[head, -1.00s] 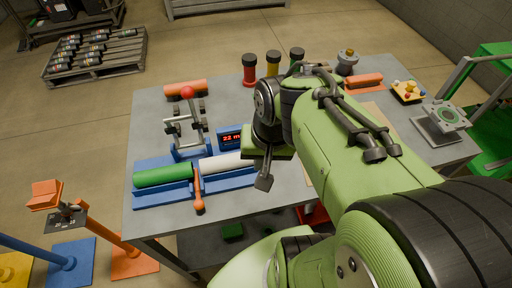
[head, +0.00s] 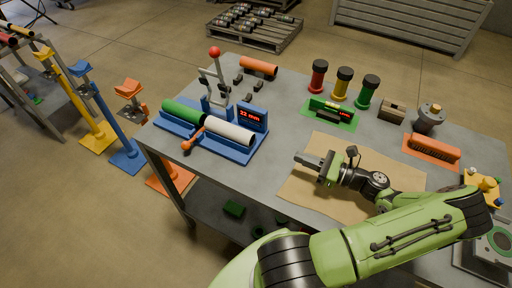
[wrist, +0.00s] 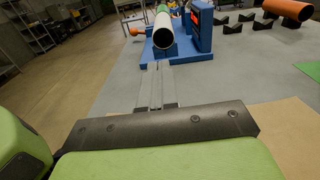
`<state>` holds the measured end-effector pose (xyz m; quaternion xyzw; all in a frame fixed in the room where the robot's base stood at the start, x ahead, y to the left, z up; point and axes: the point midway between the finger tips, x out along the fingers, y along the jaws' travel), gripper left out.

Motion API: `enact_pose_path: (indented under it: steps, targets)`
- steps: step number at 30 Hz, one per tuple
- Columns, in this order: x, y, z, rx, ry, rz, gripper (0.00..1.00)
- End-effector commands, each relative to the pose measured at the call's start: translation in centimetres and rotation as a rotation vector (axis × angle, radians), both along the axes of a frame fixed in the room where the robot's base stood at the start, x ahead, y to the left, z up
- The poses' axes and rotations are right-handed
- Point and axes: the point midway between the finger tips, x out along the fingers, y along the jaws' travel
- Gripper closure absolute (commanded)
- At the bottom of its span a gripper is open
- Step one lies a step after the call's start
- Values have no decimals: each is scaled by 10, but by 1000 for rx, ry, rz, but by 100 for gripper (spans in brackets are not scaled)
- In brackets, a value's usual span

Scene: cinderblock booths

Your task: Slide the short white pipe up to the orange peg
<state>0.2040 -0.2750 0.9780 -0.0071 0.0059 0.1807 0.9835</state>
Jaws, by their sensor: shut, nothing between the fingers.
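The short white pipe (head: 228,131) lies in the blue cradle (head: 240,155), in line with a green pipe (head: 183,112). An orange peg (head: 193,139) with a round end sticks out towards the front between the two pipes. The white pipe's left end is close to it; I cannot tell whether they touch. My gripper (head: 304,160) is shut and empty above the brown mat, to the right of the white pipe and apart from it. In the wrist view my shut fingers (wrist: 159,80) point at the white pipe's open end (wrist: 163,34).
A blue display (head: 253,117) stands right behind the white pipe. A red-knobbed clamp (head: 214,78) rises behind the green pipe. An orange pipe (head: 259,67) lies on supports at the back. Bare table lies between gripper and cradle; the brown mat (head: 310,190) is under the gripper.

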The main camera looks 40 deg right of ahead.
Motion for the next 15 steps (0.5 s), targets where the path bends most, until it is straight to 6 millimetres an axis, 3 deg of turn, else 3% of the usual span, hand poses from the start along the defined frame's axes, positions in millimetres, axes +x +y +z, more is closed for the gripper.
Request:
enact_pose_path:
  steps: [5,15]
  targets:
    - [6,0,1,22,-20,-22,100]
    - [73,25,1,21,-17,-16,100]
